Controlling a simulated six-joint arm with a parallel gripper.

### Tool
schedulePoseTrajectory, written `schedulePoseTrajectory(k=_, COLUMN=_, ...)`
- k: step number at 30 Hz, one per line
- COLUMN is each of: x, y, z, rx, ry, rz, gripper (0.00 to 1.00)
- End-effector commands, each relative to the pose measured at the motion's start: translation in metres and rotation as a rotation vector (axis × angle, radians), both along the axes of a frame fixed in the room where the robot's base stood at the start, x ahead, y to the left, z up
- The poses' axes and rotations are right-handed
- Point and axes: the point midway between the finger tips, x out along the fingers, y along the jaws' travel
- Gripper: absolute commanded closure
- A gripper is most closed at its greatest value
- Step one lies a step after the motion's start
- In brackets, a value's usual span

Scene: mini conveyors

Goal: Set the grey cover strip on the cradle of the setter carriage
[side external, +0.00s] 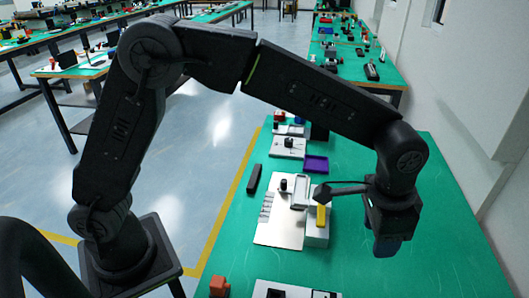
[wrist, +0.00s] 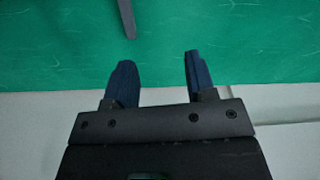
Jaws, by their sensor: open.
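A dark grey bar (side external: 254,180), likely the cover strip, lies on the green table left of the white base plate (side external: 277,232). A narrow grey bar (wrist: 127,18) enters at the top of the wrist view; I cannot tell if it is the same piece. The setter carriage seems to be the pale block with a yellow part (side external: 319,216) at the plate's right side; its cradle is not clear. My gripper (side external: 388,246) is above the table, to the right of the block and apart from it. In the wrist view its blue fingers (wrist: 158,65) are apart with nothing between.
A purple tray (side external: 316,164) and another white fixture (side external: 287,148) stand farther back. An orange piece (side external: 219,286) lies at the near left edge. The green table (side external: 445,225) is clear on the right. A wall runs beyond its right side.

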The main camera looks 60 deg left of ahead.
Motion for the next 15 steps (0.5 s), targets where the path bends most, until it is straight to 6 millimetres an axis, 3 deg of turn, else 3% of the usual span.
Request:
schedulePoseTrajectory(k=1, x=-0.003, y=0.026, z=0.022, rx=-0.016, ry=-0.027, rz=0.047, gripper=0.49)
schedulePoseTrajectory(k=6, x=-0.028, y=0.100, z=0.071, rx=-0.057, ry=-0.103, rz=0.186, gripper=0.49)
schedulePoseTrajectory(k=10, x=-0.060, y=0.151, z=0.094, rx=-0.082, ry=-0.166, rz=0.292, gripper=0.49)
schedulePoseTrajectory(k=15, x=-0.110, y=0.205, z=0.105, rx=-0.107, ry=-0.252, rz=0.429, gripper=0.49)
